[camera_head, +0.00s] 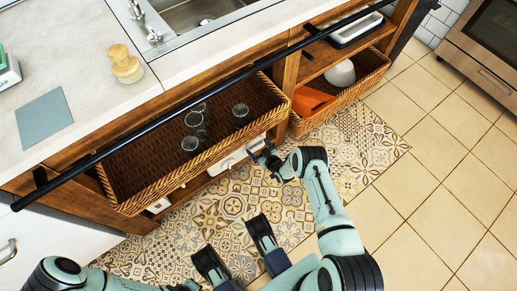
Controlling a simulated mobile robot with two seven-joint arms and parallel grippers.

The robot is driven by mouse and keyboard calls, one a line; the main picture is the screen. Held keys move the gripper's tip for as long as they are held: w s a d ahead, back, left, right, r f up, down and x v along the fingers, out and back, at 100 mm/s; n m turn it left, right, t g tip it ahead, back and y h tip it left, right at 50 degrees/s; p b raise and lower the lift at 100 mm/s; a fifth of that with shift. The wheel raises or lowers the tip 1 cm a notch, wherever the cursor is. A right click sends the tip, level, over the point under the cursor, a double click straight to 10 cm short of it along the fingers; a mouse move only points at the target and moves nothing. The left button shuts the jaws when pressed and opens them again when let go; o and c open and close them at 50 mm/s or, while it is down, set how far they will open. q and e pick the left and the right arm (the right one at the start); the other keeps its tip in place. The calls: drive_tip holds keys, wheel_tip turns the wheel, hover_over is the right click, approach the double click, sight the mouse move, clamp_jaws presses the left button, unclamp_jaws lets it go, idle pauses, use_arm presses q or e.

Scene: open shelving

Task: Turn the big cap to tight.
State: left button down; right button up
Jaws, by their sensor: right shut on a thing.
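A white object (229,160) shows partly on the low shelf, under the front edge of the large wicker basket. My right gripper (264,152) reaches in from the right and is shut at the right end of this object, at what appears to be the big cap. The cap itself is hidden by the fingers and too small to make out, so its turn cannot be told. My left gripper (236,248) is low in the middle of the view, above the patterned rug. Its two dark fingers are wide apart with nothing between them.
The wicker basket (125,200) holds several clear glasses (190,143) and overhangs the low shelf. A dark rail (170,108) runs along the counter front. A second basket (345,98) holds an orange item (311,101) and a white bowl (341,73). The tiled floor (430,190) at right is clear.

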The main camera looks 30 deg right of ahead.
use_arm(q)
drive_tip(key=shift+s+f, duration=0.1)
drive_tip(key=shift+s, duration=0.25)
use_arm(e)
drive_tip(key=shift+m+y, duration=0.3)
drive_tip(key=o, duration=0.7)
use_arm(q)
drive_tip(key=w+d+r+t+p, duration=0.1)
drive_tip(key=w+r+t+p, duration=0.2)
drive_tip(key=w, duration=0.8)
wheel_tip(320, 180, up, 4)
drive_tip(key=shift+d+r+m+t+p, duration=0.2)
drive_tip(key=shift+m+t+p, duration=0.2)
drive_tip(key=shift+p, duration=0.8)
use_arm(e)
drive_tip(key=v, duration=1.3)
drive_tip(key=shift+s, duration=0.15)
